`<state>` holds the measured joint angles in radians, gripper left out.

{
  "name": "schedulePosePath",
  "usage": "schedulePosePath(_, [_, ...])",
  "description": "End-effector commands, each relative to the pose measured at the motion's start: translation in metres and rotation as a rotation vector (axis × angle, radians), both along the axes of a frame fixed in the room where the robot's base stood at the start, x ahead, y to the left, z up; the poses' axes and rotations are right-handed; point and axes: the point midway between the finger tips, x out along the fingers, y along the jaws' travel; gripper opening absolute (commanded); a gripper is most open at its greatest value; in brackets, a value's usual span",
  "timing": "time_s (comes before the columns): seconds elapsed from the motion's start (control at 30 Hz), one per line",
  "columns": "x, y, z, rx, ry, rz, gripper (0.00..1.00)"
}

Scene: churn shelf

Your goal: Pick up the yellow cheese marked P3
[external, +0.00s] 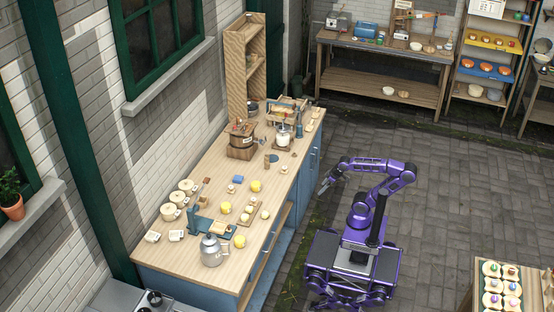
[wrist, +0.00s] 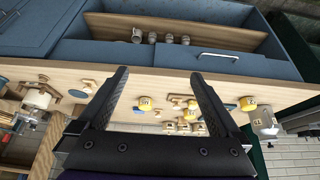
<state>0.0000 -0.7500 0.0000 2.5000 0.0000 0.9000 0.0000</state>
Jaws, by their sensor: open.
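Several yellow cheeses stand on the wooden bench top: one near the middle (external: 255,186), one further left (external: 225,207) and one towards the near end (external: 240,241). The wrist view shows a yellow cheese left of centre (wrist: 144,103) and another at right (wrist: 247,103), with marks on them too small to read surely, so I cannot tell which is P3. My gripper (external: 322,190) is beside the bench's right edge, apart from the cheeses. In the wrist view my gripper (wrist: 160,75) is open and empty, its fingers framing the bench edge.
A metal kettle (external: 211,251) stands at the bench's near end. A small board (external: 247,212) holds pale pieces.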

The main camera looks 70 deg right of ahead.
Motion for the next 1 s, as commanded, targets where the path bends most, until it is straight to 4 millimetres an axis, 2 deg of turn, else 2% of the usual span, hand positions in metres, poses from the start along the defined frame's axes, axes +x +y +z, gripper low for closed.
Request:
schedulePosePath(0.2, [0.002, 0.001, 0.002, 0.010, -0.005, -0.002, 1.00])
schedulePosePath(0.27, [0.008, 0.002, 0.010, 0.041, -0.019, -0.007, 1.00])
schedulePosePath(0.33, [0.021, 0.004, 0.027, 0.109, -0.049, -0.022, 1.00])
schedulePosePath(0.47, [0.065, 0.002, 0.082, 0.328, -0.133, -0.093, 1.00])
schedulePosePath(0.57, [0.108, -0.012, 0.128, 0.514, -0.197, -0.180, 1.00])
schedulePosePath(0.67, [0.150, -0.033, 0.169, 0.675, -0.254, -0.278, 1.00])
schedulePosePath(0.8, [0.207, -0.072, 0.223, 0.863, -0.342, -0.425, 1.00])
schedulePosePath(0.9, [0.243, -0.100, 0.260, 0.967, -0.414, -0.522, 1.00])
schedulePosePath(1.0, [0.267, -0.122, 0.291, 1.041, -0.483, -0.593, 1.00])
